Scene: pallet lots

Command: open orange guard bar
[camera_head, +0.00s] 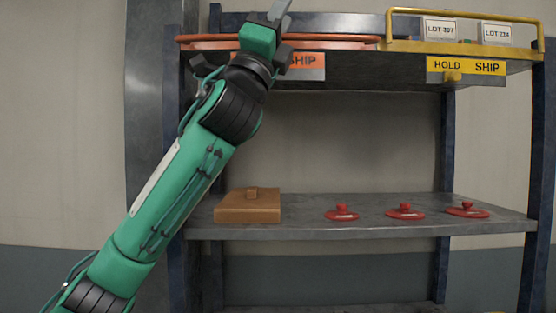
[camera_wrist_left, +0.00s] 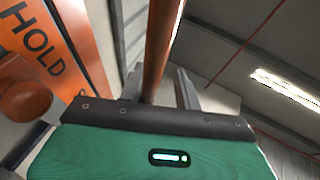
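The orange guard bar (camera_head: 345,43) runs along the front of the upper shelf's left half, low near the shelf edge. In the left wrist view the orange bar (camera_wrist_left: 161,45) passes between the two grey fingers. My left gripper (camera_head: 280,32) is at the bar's left-middle part. Its fingers look apart, with a gap beside the bar in the left wrist view (camera_wrist_left: 160,86). The orange label (camera_head: 306,61) is partly hidden behind my gripper; its word HOLD and an orange knob (camera_wrist_left: 25,100) show in the left wrist view. My right gripper is not in view.
A yellow guard bar (camera_head: 470,12) stands raised on the right half, with a yellow label (camera_head: 487,67) below and white lot boxes (camera_head: 440,29) behind. The lower shelf (camera_head: 330,228) holds a brown lidded block (camera_head: 240,208) and several red-knobbed discs (camera_head: 405,212). Blue posts (camera_head: 541,150) flank the rack.

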